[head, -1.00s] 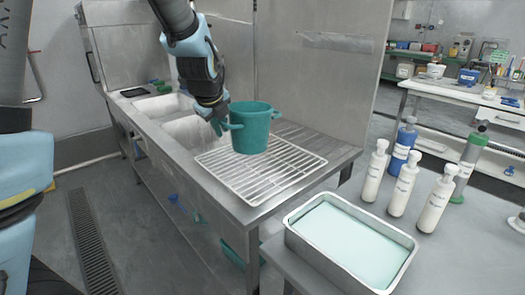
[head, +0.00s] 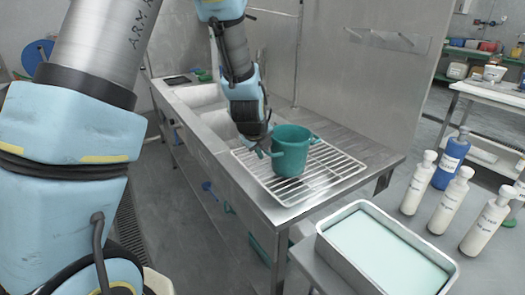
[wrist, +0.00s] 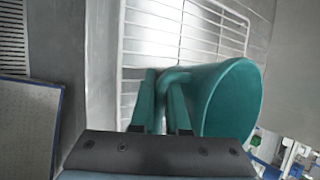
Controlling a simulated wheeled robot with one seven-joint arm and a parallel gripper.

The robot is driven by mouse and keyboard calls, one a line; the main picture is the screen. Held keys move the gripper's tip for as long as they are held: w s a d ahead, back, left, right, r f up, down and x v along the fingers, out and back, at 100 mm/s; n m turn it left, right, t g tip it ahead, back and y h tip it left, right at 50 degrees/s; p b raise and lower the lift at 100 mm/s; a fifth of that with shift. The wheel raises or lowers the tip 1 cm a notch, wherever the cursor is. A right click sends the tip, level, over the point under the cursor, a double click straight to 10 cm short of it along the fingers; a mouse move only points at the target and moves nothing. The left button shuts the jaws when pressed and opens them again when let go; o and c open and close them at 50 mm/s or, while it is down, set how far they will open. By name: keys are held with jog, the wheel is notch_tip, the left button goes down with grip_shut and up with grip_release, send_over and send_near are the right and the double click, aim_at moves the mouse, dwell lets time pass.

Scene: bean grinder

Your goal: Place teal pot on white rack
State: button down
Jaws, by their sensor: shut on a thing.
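The teal pot (head: 291,152) is upright over the middle of the white rack (head: 256,178), at the end of the steel sink counter. It seems to stand on the rack or just above it; I cannot tell whether its base touches. My gripper (head: 266,152) is at the pot's left side, shut on its side handle. In the wrist view my gripper (wrist: 168,108) has its two teal fingers on either side of the handle, and the pot (wrist: 228,100) is to their right. The rack's white bars (wrist: 150,32) show behind. The pot's base is hidden there.
The sink basins (head: 205,97) lie left of the rack, with a steel back wall behind. At front right are a metal tray (head: 385,250) of pale liquid, several white pump bottles (head: 450,200) and a blue bottle (head: 451,160). Bare steel counter lies right of the rack.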

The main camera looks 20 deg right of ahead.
jog(key=c, duration=0.9)
grip_release()
jog(key=v, duration=1.2)
jog(key=shift+a, duration=0.1)
jog(key=s+a+f+n+g+y, duration=0.1)
jog(key=a+n, duration=0.8)
jog(key=n, duration=0.1)
jog(key=s+a+f+n+g+y, duration=0.1)
jog(key=s+a+n, duration=0.1)
jog(key=a+n, duration=0.7)
jog(key=s+a+f+n+g+y, duration=0.1)
jog(key=s+a+n+g, duration=0.1)
jog(key=a+n, duration=0.8)
jog(key=shift+s+a+f+n+y, duration=0.1)
jog(key=shift+f+n+y, duration=0.1)
jog(key=shift+n, duration=0.5)
jog(key=shift+s+a+f+n+y, duration=0.1)
jog(key=shift+s+f+n+y, duration=0.1)
jog(key=shift+n, duration=0.5)
